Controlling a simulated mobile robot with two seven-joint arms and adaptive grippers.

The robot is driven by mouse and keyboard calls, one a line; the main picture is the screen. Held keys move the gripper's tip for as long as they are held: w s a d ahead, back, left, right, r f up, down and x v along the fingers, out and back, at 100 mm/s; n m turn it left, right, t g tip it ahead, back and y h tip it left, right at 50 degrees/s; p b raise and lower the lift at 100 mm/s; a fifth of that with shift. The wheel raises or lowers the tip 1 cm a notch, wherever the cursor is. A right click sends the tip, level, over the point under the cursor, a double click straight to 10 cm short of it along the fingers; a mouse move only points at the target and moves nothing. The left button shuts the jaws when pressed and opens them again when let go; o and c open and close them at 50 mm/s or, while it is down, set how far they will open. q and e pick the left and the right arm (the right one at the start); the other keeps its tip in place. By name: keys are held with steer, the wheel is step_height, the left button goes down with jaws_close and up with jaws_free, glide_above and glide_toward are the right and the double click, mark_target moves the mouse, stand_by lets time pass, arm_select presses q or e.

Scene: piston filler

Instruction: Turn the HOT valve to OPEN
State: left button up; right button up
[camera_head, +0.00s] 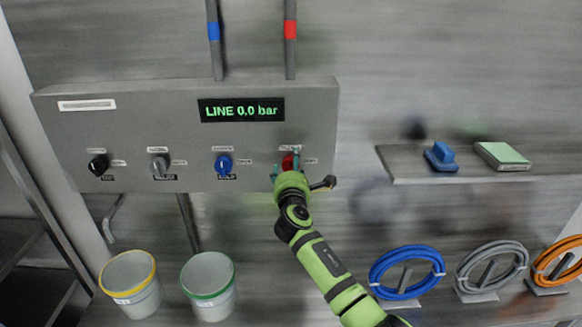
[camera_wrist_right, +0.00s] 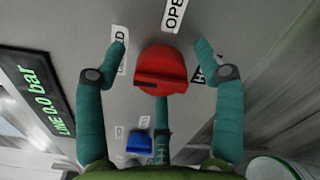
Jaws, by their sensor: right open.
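The red valve knob (camera_head: 288,162) is the rightmost of several knobs on the grey panel (camera_head: 130,130). In the right wrist view the red knob (camera_wrist_right: 162,70) fills the middle, with a dark slot across it and an "OPEN" label (camera_wrist_right: 174,14) above. Another label (camera_wrist_right: 120,48) and a partly hidden one sit to its sides. My right gripper (camera_head: 287,160) is at the red knob, and in the wrist view its teal fingers (camera_wrist_right: 162,50) are spread on both sides of it, open. Contact with the knob cannot be told. The left gripper is not in view.
A blue knob (camera_head: 223,163), a grey knob (camera_head: 160,166) and a black knob (camera_head: 98,165) are to the left. The display (camera_head: 241,110) reads "LINE 0.0 bar". A shelf (camera_head: 440,178) is at right; two buckets (camera_head: 131,283) and coiled hoses (camera_head: 406,270) are below.

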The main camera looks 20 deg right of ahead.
steer(key=c, duration=1.2)
steer(key=shift+o, duration=0.2)
steer(key=m+b, duration=0.2)
steer(key=m, duration=0.1)
steer(key=shift+f+m+b, duration=0.1)
steer(key=shift+m+b, duration=0.2)
steer(key=shift+b, duration=0.05)
steer(key=m+b, duration=0.3)
steer(key=m, duration=0.2)
steer(key=shift+m, duration=0.3)
steer(key=m+b, duration=0.3)
steer(key=m, duration=0.1)
steer(key=shift+m, duration=0.3)
steer(key=shift+m+b, duration=1.05)
steer(key=shift+m, duration=0.95)
